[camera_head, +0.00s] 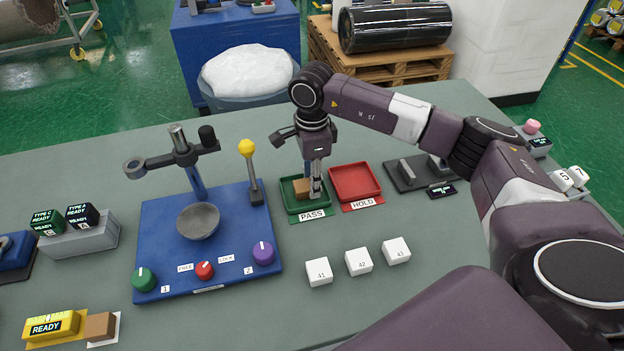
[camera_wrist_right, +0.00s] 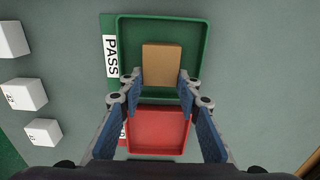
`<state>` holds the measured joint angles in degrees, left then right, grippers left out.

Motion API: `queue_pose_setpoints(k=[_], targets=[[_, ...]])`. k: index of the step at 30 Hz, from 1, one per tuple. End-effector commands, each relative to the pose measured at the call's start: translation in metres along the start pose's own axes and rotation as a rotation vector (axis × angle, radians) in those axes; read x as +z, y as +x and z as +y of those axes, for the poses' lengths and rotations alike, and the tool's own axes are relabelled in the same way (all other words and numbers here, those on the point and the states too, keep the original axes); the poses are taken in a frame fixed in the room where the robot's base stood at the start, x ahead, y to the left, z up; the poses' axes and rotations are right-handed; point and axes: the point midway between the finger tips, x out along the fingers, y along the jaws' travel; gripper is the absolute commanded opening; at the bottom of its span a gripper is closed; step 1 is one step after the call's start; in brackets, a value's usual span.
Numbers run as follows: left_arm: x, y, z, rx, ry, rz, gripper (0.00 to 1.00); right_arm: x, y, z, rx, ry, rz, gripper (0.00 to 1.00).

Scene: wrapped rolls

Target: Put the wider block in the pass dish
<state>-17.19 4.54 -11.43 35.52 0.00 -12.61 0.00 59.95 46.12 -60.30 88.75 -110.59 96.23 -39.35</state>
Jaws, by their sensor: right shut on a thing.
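A tan block (camera_head: 302,188) is inside the green pass dish (camera_head: 306,208), which has a PASS label in front. My right gripper (camera_head: 315,188) reaches down into this dish and is shut on the tan block. In the right wrist view the tan block (camera_wrist_right: 161,65) shows between the fingertips (camera_wrist_right: 159,84), within the walls of the green dish (camera_wrist_right: 198,30). Whether it touches the dish floor is hard to tell. A second brown block (camera_head: 100,327) sits on a white pad at the front left. My left gripper is not in view.
The red hold dish (camera_head: 356,181) stands right beside the pass dish. White numbered cubes (camera_head: 358,262) lie in front. A blue board (camera_head: 160,225) with a grey bowl (camera_head: 198,221), knobs and a yellow-topped lever (camera_head: 248,150) stands to the left.

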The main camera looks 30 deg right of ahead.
Motion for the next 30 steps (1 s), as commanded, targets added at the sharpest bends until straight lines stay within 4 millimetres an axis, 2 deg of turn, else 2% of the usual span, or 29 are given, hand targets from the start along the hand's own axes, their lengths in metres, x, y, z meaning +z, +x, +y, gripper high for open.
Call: queue_pose_setpoints(k=[1, 6, 17, 20, 30], targets=[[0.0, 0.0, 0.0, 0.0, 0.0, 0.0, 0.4, 0.0, 0.0, 0.0, 0.0, 0.0, 0.0, 0.32], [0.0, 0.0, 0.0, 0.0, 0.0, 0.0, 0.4, 0.0, 0.0, 0.0, 0.0, 0.0, 0.0, 0.51], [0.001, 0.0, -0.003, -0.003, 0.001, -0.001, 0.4, 0.0, -0.005, -0.001, -0.002, 0.0, -0.001, 0.51], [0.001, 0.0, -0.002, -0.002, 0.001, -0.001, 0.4, 0.0, -0.017, -0.001, -0.004, 0.0, -0.001, 0.51], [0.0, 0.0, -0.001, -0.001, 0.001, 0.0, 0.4, 0.0, -0.088, -0.001, -0.004, 0.0, -0.002, 0.51]])
